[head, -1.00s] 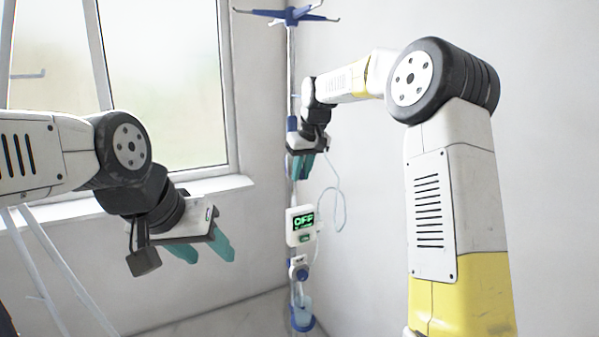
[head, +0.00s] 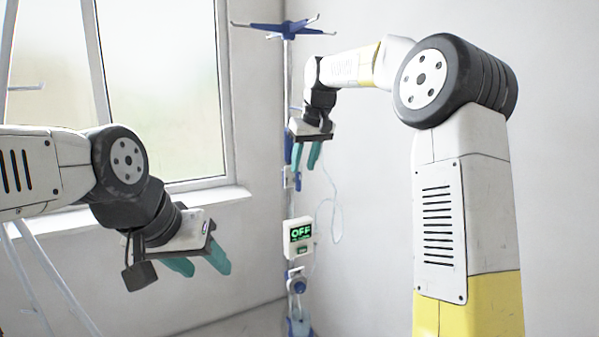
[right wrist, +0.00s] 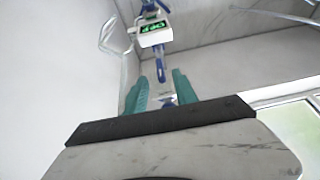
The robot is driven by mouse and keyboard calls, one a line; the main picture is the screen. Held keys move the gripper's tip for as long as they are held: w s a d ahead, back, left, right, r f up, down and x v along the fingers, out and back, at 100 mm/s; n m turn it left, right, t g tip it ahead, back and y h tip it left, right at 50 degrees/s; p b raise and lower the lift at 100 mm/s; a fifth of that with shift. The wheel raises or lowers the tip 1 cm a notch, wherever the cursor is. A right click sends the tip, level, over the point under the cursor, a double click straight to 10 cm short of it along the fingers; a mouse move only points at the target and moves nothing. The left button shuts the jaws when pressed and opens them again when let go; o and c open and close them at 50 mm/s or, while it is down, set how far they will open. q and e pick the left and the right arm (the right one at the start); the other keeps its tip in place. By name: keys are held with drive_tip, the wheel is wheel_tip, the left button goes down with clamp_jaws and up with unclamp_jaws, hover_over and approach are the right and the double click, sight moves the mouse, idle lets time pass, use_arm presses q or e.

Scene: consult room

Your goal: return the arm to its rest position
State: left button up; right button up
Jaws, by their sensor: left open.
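My left gripper (head: 203,266) hangs at the lower left in the head view, pointing down and right. Its teal fingers are apart and nothing is between them. My right arm stands up on the right and bends over to the left at its elbow. My right gripper (head: 305,158) points down beside the upper part of the drip stand in the head view. Its teal fingers also show in the right wrist view (right wrist: 161,90), apart, with no object held between them. I cannot tell how far the right gripper is from the stand.
The drip stand has blue hooks (head: 285,28) on top and a white pump (head: 298,237) with a green "OFF" display, also in the right wrist view (right wrist: 153,32). A thin tube (head: 335,215) loops right of it. A window (head: 165,90) and sill (head: 180,205) lie behind my left arm.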

drive_tip(key=shift+s+r, duration=0.15)
drive_tip(key=s+d+f+m+t, duration=0.15)
drive_tip(key=s+d, duration=0.35)
drive_tip(key=s, duration=0.8)
drive_tip(key=s+d+m+t, duration=0.15)
drive_tip(key=s+d, duration=0.25)
drive_tip(key=s, duration=0.9)
drive_tip(key=s+d+f+m, duration=0.1)
drive_tip(key=s+f, duration=0.5)
drive_tip(key=s, duration=0.2)
drive_tip(key=shift+d+f+m+g, duration=0.15)
drive_tip(key=shift+f+m+g, duration=0.05)
drive_tip(key=shift+m+g, duration=0.1)
